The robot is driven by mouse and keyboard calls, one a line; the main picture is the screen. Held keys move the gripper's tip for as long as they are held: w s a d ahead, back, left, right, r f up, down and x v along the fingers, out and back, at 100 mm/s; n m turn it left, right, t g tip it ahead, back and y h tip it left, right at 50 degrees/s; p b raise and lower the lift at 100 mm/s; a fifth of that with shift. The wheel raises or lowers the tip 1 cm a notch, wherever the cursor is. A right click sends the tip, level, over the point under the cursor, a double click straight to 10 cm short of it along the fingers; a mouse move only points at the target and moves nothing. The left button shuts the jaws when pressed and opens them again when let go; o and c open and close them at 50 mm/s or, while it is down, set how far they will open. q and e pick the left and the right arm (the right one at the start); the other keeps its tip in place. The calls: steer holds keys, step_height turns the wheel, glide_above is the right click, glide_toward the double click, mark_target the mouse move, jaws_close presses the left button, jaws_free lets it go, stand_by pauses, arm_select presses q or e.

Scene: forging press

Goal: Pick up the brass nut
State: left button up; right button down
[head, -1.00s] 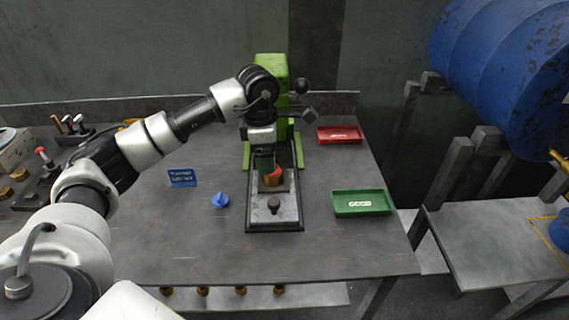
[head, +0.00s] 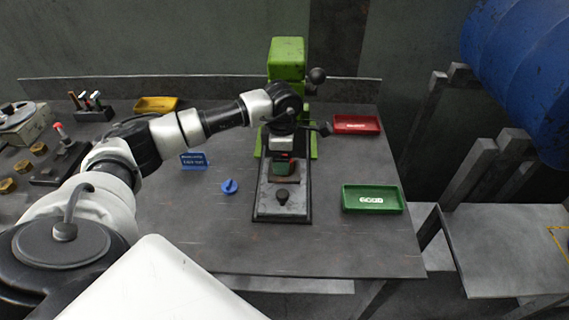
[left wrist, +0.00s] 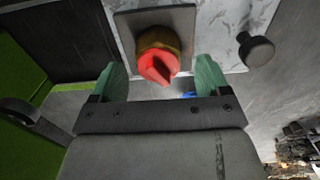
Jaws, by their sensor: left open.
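A brass-coloured nut (left wrist: 152,38) with a red faceted top stands on a small square plate of the green press in the left wrist view. In the head view my left gripper (head: 284,166) hides most of it; only a bit of red shows. My left gripper's green fingers (left wrist: 160,70) are open in the left wrist view, one on each side of the red top, with a gap on both sides. Nothing is held. Several other brass nuts (head: 22,166) sit at the far left of the bench. My right gripper is not in view.
The green press (head: 287,60) stands behind my gripper, with a dark knob (head: 283,195) at the front of its bed. A blue knob (head: 229,187) and blue sign (head: 194,160) are to the left. A green tray (head: 372,199) and red tray (head: 357,124) are to the right.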

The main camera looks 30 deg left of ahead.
arm_select(q)
step_height(320, 180, down, 2)
steer(key=shift+f, duration=0.15)
steer(key=c, duration=0.5)
steer(key=shift+w, duration=0.1)
steer(key=c, duration=0.8)
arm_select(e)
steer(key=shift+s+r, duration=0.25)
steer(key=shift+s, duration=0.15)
